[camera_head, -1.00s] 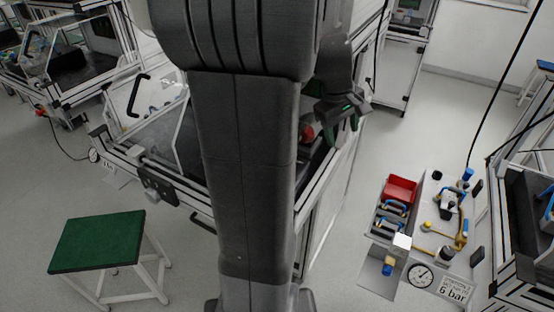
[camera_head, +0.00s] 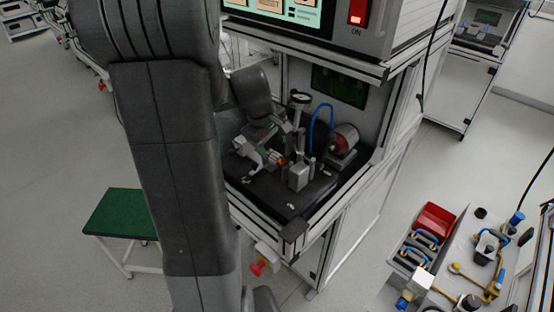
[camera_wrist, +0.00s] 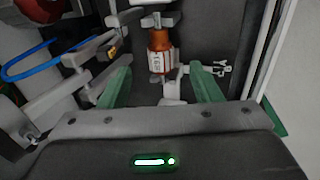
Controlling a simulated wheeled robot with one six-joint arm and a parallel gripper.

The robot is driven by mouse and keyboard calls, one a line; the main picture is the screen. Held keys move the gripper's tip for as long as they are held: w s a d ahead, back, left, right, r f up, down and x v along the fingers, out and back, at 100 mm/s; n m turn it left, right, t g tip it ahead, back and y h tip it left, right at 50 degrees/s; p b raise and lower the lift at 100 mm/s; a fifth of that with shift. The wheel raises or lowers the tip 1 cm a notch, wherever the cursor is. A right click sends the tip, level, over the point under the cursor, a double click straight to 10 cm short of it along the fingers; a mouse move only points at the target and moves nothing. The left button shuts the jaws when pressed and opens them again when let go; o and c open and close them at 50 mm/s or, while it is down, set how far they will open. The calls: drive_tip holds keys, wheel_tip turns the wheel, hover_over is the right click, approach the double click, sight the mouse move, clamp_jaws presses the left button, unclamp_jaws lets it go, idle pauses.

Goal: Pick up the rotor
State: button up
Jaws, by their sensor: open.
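The rotor (camera_wrist: 159,48), an orange-copper cylinder with a pale label, stands out near the top middle of the wrist view, in a grey metal fixture. It also shows small in the head view (camera_head: 278,159), on the dark bench of the test station. My gripper (camera_wrist: 162,88) is open, with its two green fingers apart on either side of the rotor's lower end in the picture. The fingers look empty. I cannot tell whether they reach the rotor's depth. In the head view my arm partly hides the gripper.
A red-brown motor (camera_head: 345,138), a blue hose (camera_head: 320,122) and a gauge (camera_head: 301,98) stand close beside the rotor. The station's control panel (camera_head: 300,14) overhangs the bench. A green stool (camera_head: 120,214) and a valve table with a red bin (camera_head: 434,221) stand apart.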

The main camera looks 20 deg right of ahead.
sight(276, 155)
drive_tip(key=shift+x, duration=2.8)
drive_tip(key=c, duration=1.2)
